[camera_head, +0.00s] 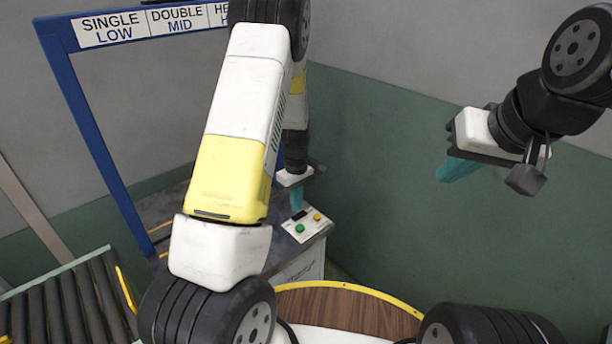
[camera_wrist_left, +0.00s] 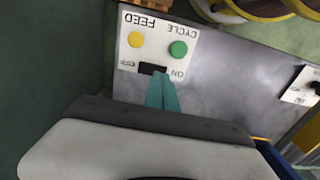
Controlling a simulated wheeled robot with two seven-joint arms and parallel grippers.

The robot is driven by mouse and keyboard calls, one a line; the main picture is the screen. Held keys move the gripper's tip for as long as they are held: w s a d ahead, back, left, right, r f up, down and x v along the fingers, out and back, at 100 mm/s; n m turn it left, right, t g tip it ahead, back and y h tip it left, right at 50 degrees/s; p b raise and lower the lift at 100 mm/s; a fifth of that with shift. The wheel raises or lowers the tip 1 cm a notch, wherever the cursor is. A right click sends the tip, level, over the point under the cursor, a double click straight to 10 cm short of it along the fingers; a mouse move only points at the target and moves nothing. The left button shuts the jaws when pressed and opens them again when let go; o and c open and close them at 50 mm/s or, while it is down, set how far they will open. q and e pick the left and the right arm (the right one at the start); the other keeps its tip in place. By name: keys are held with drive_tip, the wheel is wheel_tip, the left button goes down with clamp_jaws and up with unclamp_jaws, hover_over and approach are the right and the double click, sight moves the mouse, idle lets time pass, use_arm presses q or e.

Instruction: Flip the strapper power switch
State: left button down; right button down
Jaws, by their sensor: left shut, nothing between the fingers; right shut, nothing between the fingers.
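The strapper's white control panel (camera_head: 307,226) sits on top of a grey cabinet. The power switch (camera_wrist_left: 152,68) is a small black rocker between ON and OFF labels in the left wrist view; it lies near the panel edge closest to my gripper. My left gripper (camera_head: 296,201) points down at the panel. Its teal fingers (camera_wrist_left: 162,92) are shut and empty, with tips right at the switch toward its ON side; whether they touch it I cannot tell. My right gripper (camera_head: 458,170) is shut and empty, raised in the air at the right, far from the panel.
A green CYCLE button (camera_wrist_left: 178,48) and a yellow FEED button (camera_wrist_left: 136,39) sit beside the switch. Another small panel with a black knob (camera_wrist_left: 317,88) is at the right edge. A blue frame (camera_head: 90,120) and roller conveyor (camera_head: 70,305) stand at the left.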

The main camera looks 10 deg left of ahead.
sight(297, 218)
use_arm(q)
drive_tip(key=shift+f, duration=1.6)
drive_tip(key=shift+s+a+f, duration=0.1)
drive_tip(key=shift+s+f, duration=0.05)
drive_tip(key=shift+f, duration=0.05)
drive_tip(key=shift+w+d+r, duration=0.2)
drive_tip(key=shift+w+d, duration=0.3)
drive_tip(key=shift+w, duration=0.15)
